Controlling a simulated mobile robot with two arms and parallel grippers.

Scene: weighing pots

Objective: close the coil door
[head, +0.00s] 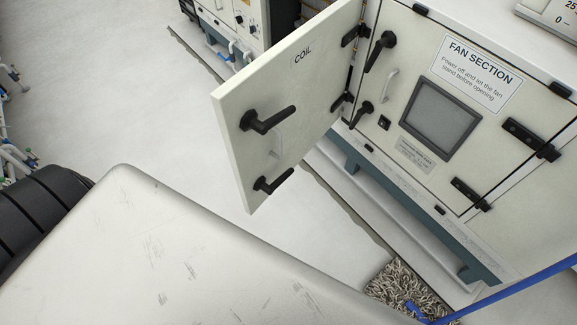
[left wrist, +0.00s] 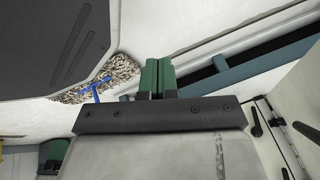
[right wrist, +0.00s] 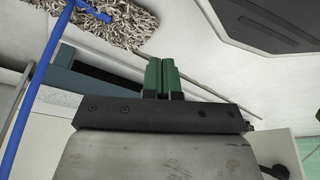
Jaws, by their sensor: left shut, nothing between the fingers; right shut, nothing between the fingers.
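The coil door (head: 235,105) is a pale panel labelled COIL. It stands swung open, away from the cabinet, with black hinges at its right edge. Its visible face has two black lever handles (head: 268,121) and a pale pull handle (head: 277,140). The coil opening is mostly hidden behind the door. My left gripper (left wrist: 157,64) is shut and empty in the left wrist view, with green fingers. My right gripper (right wrist: 161,64) is shut and empty in the right wrist view. Neither gripper shows in the head view, and neither visibly touches the door.
The closed fan section door (head: 395,120), with a window and levers, is right of the coil door. A mop (head: 400,285) with a blue handle lies at the cabinet's foot. Another machine (head: 235,25) stands behind. Pale floor (head: 150,95) is open left of the door.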

